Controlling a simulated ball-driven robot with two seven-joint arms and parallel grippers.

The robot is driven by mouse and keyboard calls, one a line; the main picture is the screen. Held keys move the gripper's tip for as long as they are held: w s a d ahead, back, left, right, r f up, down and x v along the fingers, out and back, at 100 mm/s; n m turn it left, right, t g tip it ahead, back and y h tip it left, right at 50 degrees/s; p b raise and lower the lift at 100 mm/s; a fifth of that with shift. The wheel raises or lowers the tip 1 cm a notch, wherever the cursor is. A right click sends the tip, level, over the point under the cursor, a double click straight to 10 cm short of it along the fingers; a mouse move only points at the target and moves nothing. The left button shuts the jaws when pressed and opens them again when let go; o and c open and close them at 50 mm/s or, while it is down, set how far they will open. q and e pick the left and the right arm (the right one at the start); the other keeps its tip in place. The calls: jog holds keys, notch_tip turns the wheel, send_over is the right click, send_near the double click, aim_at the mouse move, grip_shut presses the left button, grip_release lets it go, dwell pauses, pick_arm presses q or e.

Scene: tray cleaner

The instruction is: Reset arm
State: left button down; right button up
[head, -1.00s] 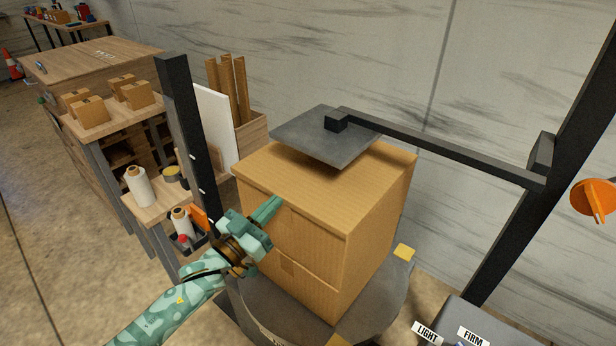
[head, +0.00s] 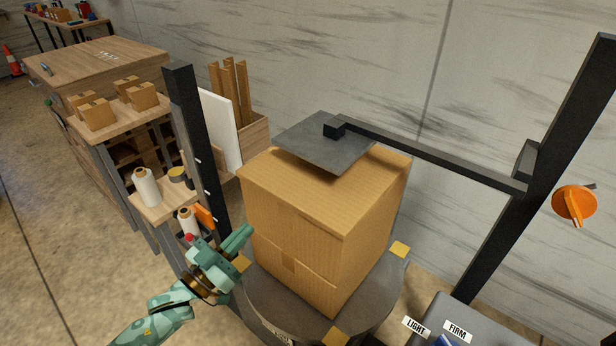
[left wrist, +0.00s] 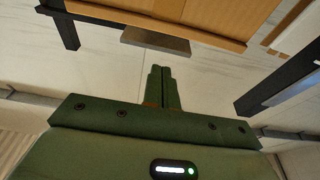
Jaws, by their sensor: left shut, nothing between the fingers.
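My left gripper (head: 240,238) is at the lower left of the head view, beside the left side of a large cardboard box and apart from it. Its fingers are shut together and hold nothing. The shut fingers also show in the left wrist view (left wrist: 158,85). My right gripper is not in view. The cardboard box (head: 290,225) stands upright on a round grey turntable (head: 270,305). A flat dark plate (head: 315,145) on a horizontal arm (head: 430,155) lies over the box top; I cannot tell whether it touches.
A dark post (head: 197,150) rises behind my left gripper, next to a small shelf (head: 160,200) with rolls. A dark slanted post (head: 545,170) with an orange knob (head: 574,203) stands right. A panel labelled LIGHT and FIRM (head: 440,325) is at bottom right.

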pick_arm(q)
jog(key=shift+s+a+p, duration=0.3)
jog(key=shift+s+a, duration=0.4)
jog(key=shift+s, duration=0.25)
